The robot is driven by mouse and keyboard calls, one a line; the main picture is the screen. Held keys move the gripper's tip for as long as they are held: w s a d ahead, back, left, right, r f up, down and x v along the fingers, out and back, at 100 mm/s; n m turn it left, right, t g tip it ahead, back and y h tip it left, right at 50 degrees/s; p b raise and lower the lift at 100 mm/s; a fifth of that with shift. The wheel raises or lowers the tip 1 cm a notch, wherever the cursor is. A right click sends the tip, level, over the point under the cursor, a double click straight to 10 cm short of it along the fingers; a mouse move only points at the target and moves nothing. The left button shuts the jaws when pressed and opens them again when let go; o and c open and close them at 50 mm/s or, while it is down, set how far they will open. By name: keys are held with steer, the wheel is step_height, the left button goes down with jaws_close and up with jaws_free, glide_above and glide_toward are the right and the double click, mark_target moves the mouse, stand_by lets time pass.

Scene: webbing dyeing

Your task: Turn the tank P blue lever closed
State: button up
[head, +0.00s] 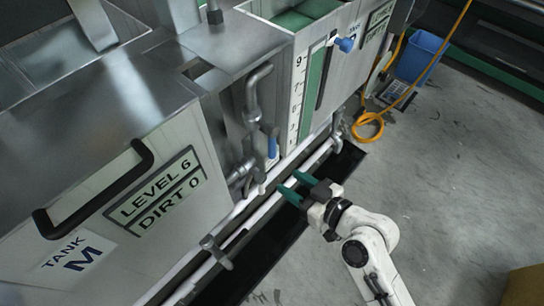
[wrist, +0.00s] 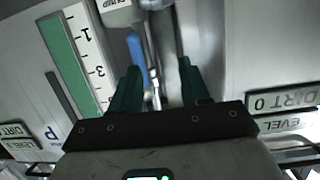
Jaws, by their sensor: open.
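The blue lever (head: 273,145) hangs roughly upright beside the grey pipework between tank M and the gauged tank. My gripper (head: 288,181) is open and empty, low in front of the tanks, to the lower right of the lever. In the wrist view the blue lever (wrist: 137,58) shows just beyond the left fingertip, beside a metal pipe. My gripper (wrist: 159,67) has its green fingers spread there, with pipes between and beyond them. I cannot tell whether a finger touches the lever. A "P" label (wrist: 52,132) marks the gauged tank.
Tank M's front (head: 105,190) carries a black handle (head: 95,190). White pipes (head: 245,205) run along the tanks' foot above a dark floor channel.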

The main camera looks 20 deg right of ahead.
mark_target(275, 148)
steer(key=w+t, duration=0.1)
steer(key=w, duration=0.3)
steer(key=w+m+t+h, duration=0.1)
steer(key=w, duration=0.3)
steer(key=w+t, duration=0.1)
steer(key=w, duration=0.3)
steer(key=shift+w+m+t+h+p, duration=0.3)
steer(key=shift+w+h+p, duration=0.05)
steer(key=shift+h, duration=0.05)
jaws_close()
stand_by(0.3)
